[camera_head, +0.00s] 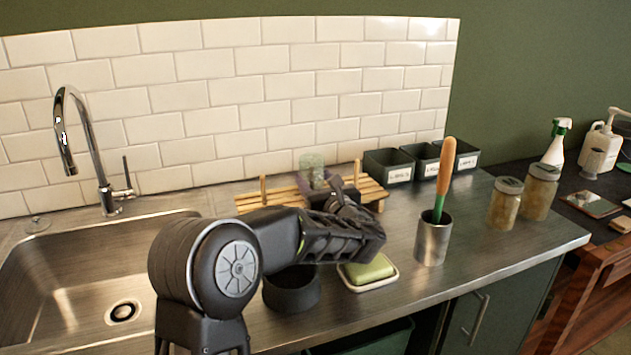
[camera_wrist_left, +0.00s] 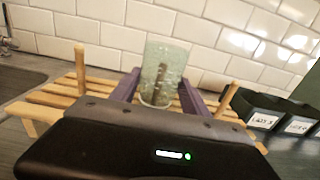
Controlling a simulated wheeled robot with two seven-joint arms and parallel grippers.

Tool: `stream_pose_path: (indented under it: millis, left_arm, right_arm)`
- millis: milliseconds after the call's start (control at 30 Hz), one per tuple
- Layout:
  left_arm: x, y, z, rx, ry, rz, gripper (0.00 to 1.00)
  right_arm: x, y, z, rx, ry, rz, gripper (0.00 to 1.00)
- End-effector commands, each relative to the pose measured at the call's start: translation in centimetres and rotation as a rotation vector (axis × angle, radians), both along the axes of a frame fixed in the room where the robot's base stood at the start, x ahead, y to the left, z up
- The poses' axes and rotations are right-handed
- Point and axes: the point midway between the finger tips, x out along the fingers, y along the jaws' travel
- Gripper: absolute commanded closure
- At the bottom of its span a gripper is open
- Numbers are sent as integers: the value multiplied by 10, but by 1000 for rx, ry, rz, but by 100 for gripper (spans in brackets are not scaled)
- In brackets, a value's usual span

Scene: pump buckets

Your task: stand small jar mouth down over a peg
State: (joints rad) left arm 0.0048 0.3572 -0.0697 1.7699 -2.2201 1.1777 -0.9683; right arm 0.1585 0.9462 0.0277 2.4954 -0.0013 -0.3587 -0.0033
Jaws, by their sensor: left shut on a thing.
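The small jar (camera_head: 312,163) is pale green, see-through glass. My left gripper (camera_head: 318,182) is shut on it and holds it over the wooden slatted rack (camera_head: 250,203). In the left wrist view the jar (camera_wrist_left: 165,60) stands roughly upright between the two fingers (camera_wrist_left: 160,92). A dark upright shape shows through its glass; I cannot tell whether it is a peg. Which end is the mouth is unclear. One wooden peg (camera_head: 263,188) rises at the rack's left and another peg (camera_head: 357,172) at its right. The jar is between them. My right gripper is out of view.
A sink (camera_head: 60,255) with a tap (camera_head: 85,130) lies left. Dark labelled bins (camera_head: 388,168) stand right of the rack. In front are a soap dish (camera_head: 368,272), a dark round bowl (camera_head: 291,290) and a metal cup (camera_head: 433,240) with an orange-handled tool. Two lidded jars (camera_head: 522,200) stand farther right.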

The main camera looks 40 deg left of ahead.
Motion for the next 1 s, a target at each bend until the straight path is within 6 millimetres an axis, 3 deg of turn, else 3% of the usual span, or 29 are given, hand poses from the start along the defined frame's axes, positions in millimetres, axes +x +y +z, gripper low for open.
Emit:
stream_pose_path:
  millis: [333,667,1000]
  left_arm:
    - [0,0,0,0,0,0,21]
    - [-2,-3,-1,-2,1,-2,21]
    - [-28,-43,-1,-1,-1,-3,21]
  right_arm:
    - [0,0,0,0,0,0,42]
    - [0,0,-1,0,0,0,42]
    - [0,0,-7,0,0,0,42]
